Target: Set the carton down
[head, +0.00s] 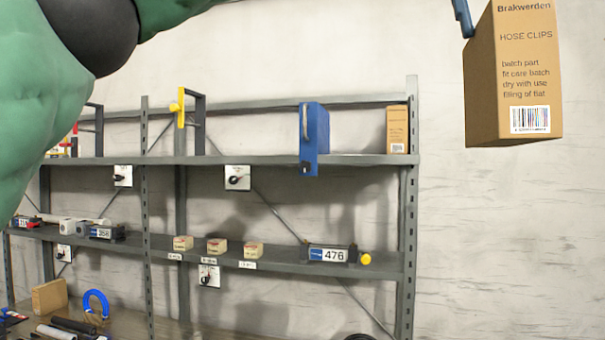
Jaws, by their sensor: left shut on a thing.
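The carton (515,75) is a brown box labelled "Brakwerden HOSE CLIPS" with a barcode. It hangs in the air at the upper right of the head view, roughly upright, with its top cut off by the frame edge. My left gripper (464,20) is shut on it; only a blue-grey finger shows against the carton's upper left edge. The rest of that gripper is out of frame. My green left arm comes in from the left and passes above the frame. My right gripper is not in view.
A grey shelf rack (280,160) stands against the wall. Its upper shelf bears a blue bracket-like thing (314,138) and a smaller brown carton (397,130). The lower shelf (285,258) holds small boxes and a block marked 476. A cluttered bench (130,310) lies below.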

